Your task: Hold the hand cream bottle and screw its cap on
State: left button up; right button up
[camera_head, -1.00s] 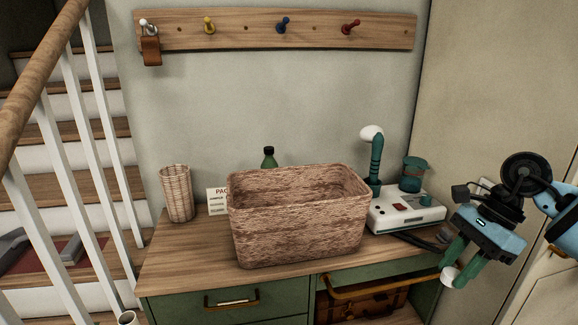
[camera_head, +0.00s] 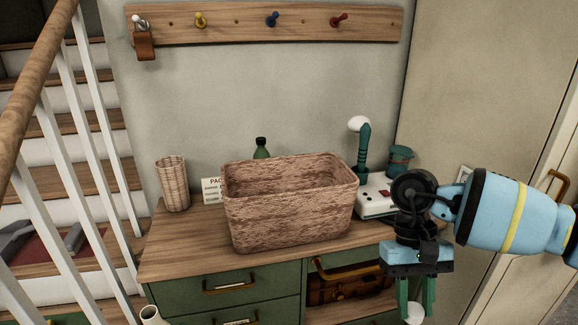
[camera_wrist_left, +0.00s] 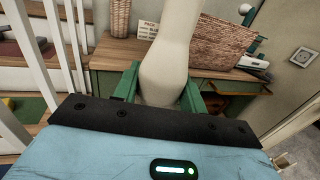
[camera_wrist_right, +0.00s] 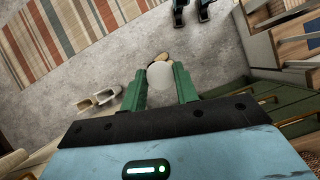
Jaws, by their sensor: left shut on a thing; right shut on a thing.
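The cream-coloured hand cream bottle (camera_wrist_left: 168,55) stands between the green fingers of my left gripper (camera_wrist_left: 160,92), which is shut on it. In the head view only the bottle's top (camera_head: 150,314) shows at the bottom left edge; that gripper is out of that view. My right gripper (camera_head: 416,298) points down at the lower right, in front of the bench. It is shut on the white rounded cap (camera_head: 415,315), which also shows between the fingers in the right wrist view (camera_wrist_right: 160,76). Cap and bottle are well apart.
A brown woven basket (camera_head: 290,218) fills the middle of the bench (camera_head: 185,245). A wicker cup (camera_head: 172,185), a card and a green bottle (camera_head: 261,149) stand near it. A white device (camera_head: 375,200) is at right. A stair railing (camera_head: 85,130) rises at left.

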dwell(0.5)
pick_arm(q)
jog(key=w+d+r, duration=0.2)
jog(key=w+d, duration=0.1)
jog(key=d, duration=0.5)
jog(key=w+d+r, duration=0.3)
jog(key=d, duration=0.4)
jog(key=shift+d, duration=0.4)
pick_arm(e)
jog(key=a+r+m+t+y, duration=0.1)
jog(key=a+r+m, duration=0.3)
jog(key=a, duration=0.4)
jog(key=w+a+r+m+t+y, duration=0.1)
jog(key=a+r+m+y, duration=0.1)
jog(key=a+r+m, duration=0.3)
jog(key=w+a+r+m+t+y, duration=0.1)
jog(key=a+r+m, duration=0.3)
jog(key=a+r, duration=0.4)
jog(key=a, duration=0.5)
jog(key=shift+a+y, duration=0.25)
jog(key=shift+y, duration=0.05)
jog(key=shift+f, duration=0.1)
jog(key=shift+f, duration=1.9)
